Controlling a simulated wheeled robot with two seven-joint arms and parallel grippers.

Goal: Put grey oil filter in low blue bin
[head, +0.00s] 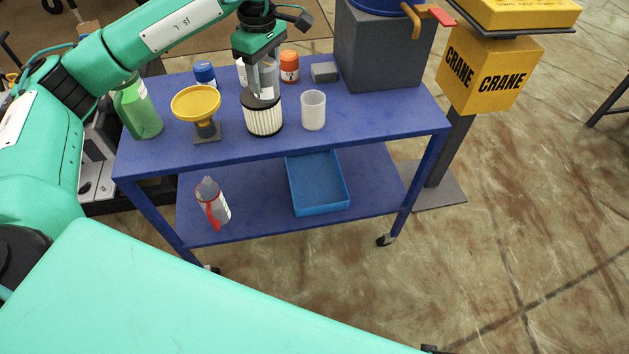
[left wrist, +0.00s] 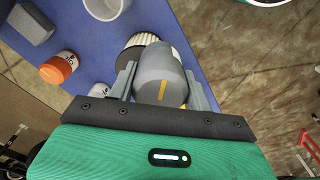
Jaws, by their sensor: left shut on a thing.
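The grey oil filter (left wrist: 160,72), a grey cylinder with a yellow stripe, is between the fingers of my left gripper (left wrist: 164,88) in the left wrist view. My left gripper is shut on it. In the head view the left gripper (head: 262,78) points down over the cart's top, behind a pleated white filter with a dark rim (head: 263,118). The grey filter (head: 269,76) is partly hidden there, and I cannot tell whether it touches the cart top. The low blue bin (head: 318,182) is on the cart's lower shelf and looks empty. My right gripper is out of view.
On the blue cart (head: 345,125) stand a white cup (head: 313,110), a yellow funnel (head: 196,104), a green bottle (head: 138,108), an orange-capped bottle (head: 289,67) and a large grey box (head: 385,50). A red-and-grey bottle (head: 213,203) stands left of the bin. The upper shelf edge overhangs the lower shelf.

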